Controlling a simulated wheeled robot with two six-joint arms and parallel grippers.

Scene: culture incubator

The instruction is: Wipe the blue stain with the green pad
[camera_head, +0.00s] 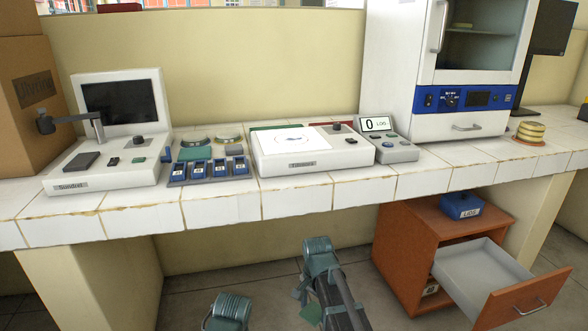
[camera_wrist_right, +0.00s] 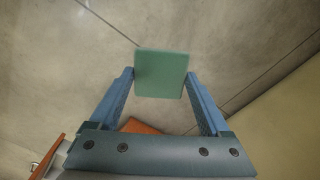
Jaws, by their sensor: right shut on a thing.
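The green pad (camera_wrist_right: 161,75) is a flat square held between the two blue fingers of my right gripper (camera_wrist_right: 160,80), in the right wrist view. The gripper is shut on it, above the grey floor.
The white tiled bench (camera_head: 225,207) carries a screen device (camera_head: 120,110), a flat white instrument (camera_head: 312,160), a small display unit (camera_head: 388,140) and blue labelled blocks (camera_head: 208,169). A tall incubator (camera_head: 440,70) stands at right. Below, an orange cabinet (camera_head: 405,265) has its drawer (camera_head: 490,280) open.

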